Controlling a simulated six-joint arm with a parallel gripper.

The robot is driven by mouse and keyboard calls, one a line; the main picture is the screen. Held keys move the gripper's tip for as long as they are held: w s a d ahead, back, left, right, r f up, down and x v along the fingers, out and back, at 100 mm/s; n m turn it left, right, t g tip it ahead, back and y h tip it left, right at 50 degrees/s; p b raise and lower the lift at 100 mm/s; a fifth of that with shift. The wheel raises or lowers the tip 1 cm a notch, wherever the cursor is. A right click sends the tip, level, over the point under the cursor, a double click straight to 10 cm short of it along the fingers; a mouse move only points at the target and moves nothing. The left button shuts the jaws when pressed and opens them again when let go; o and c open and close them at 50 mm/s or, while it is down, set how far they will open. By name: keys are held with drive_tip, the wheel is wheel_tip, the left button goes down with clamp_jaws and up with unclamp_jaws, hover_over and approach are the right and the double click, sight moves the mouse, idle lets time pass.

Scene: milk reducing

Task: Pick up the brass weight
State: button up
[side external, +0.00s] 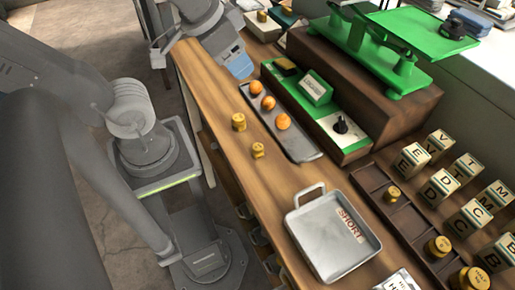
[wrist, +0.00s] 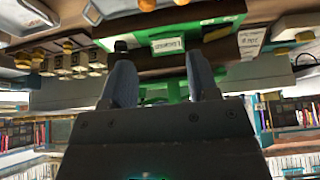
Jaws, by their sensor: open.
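Two small brass weights stand on the wooden bench left of the dark tray in the side view, one farther back (side external: 239,121) and one nearer (side external: 258,150). Other brass weights sit in the slotted wooden rack, including a small one (side external: 392,194) and larger ones (side external: 438,247). My gripper (side external: 237,66) is above the bench's far part, behind the loose weights and apart from them. In the wrist view my gripper (wrist: 162,80) has its two blue fingers spread with nothing held between them. That view appears upside down.
Orange balls (side external: 283,122) lie in a dark tray (side external: 306,156). A grey metal pan (side external: 300,224) marked "SHORT" is in front. A green balance scale (side external: 400,84) stands on a brown box (side external: 335,70). Lettered blocks (side external: 411,158) stand at the right. Bare bench surrounds the loose weights.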

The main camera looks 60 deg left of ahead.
drive_tip(key=n+g+y, duration=0.1)
drive_tip(key=n+g, duration=0.4)
drive_tip(key=n, duration=1.1)
hover_over(258, 147)
drive_tip(key=f, duration=1.1)
drive_tip(key=shift+s+d+f, duration=0.15)
drive_tip(key=shift+s+f, duration=0.05)
drive_tip(key=shift+f, duration=0.2)
drive_tip(key=shift+w+f, duration=0.2)
drive_tip(key=shift+f, duration=2.35)
drive_tip(key=c, duration=1)
drive_tip(key=shift+c, duration=0.2)
drive_tip(key=shift+r, duration=0.1)
